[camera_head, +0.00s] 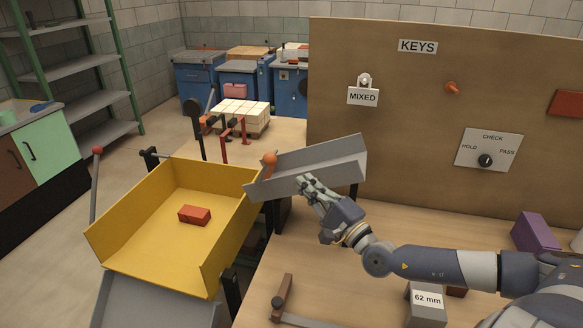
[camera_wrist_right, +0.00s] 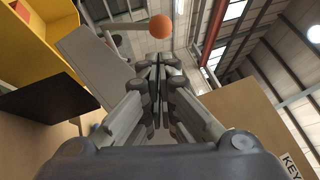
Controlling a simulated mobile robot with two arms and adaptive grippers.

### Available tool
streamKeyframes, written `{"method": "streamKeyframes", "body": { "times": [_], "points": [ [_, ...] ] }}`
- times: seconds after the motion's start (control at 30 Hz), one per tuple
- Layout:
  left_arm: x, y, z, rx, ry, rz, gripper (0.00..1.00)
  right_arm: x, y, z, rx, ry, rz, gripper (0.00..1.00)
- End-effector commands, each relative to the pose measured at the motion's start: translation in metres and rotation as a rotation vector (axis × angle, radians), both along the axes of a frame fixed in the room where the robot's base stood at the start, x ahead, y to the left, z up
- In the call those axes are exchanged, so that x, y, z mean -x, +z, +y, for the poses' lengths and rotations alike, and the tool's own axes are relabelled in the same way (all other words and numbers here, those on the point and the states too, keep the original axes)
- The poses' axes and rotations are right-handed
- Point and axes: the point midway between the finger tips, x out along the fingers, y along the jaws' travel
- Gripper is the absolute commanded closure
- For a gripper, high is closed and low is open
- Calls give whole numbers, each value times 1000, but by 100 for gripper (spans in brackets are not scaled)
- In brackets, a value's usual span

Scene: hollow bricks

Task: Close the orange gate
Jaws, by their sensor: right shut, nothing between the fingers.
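An orange ball knob (camera_head: 270,158) stands at the lower left end of a grey tilted chute (camera_head: 335,167). I cannot clearly make out the gate plate beneath the knob, or how far it is open. In the right wrist view the orange knob (camera_wrist_right: 160,26) sits at the end of a grey bar, beyond the fingertips and apart from them. My right gripper (camera_head: 304,182) is shut and empty. It is at the near side of the chute, to the right of the knob; I cannot tell whether it touches the chute. My left gripper is not in view.
A yellow tray (camera_head: 165,243) with a red brick (camera_head: 194,214) lies left of the chute. A board (camera_head: 420,110) with a dial plate stands behind. A grey block marked 62 mm (camera_head: 428,305) and a purple block (camera_head: 536,234) are on the table. Pale bricks (camera_head: 240,112) are stacked behind.

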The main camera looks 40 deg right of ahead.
Motion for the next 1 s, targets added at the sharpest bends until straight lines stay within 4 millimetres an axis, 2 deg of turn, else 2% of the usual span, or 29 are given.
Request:
{"method": "streamKeyframes", "body": {
  "times": [0.5,0.7,1.0],
  "points": [
    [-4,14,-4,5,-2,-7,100,-52,16,5,0,-1,-3,100],
    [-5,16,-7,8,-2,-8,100,-60,17,6,0,2,-1,100],
    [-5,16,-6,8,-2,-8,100,-61,17,6,0,2,0,100]
  ]
}}
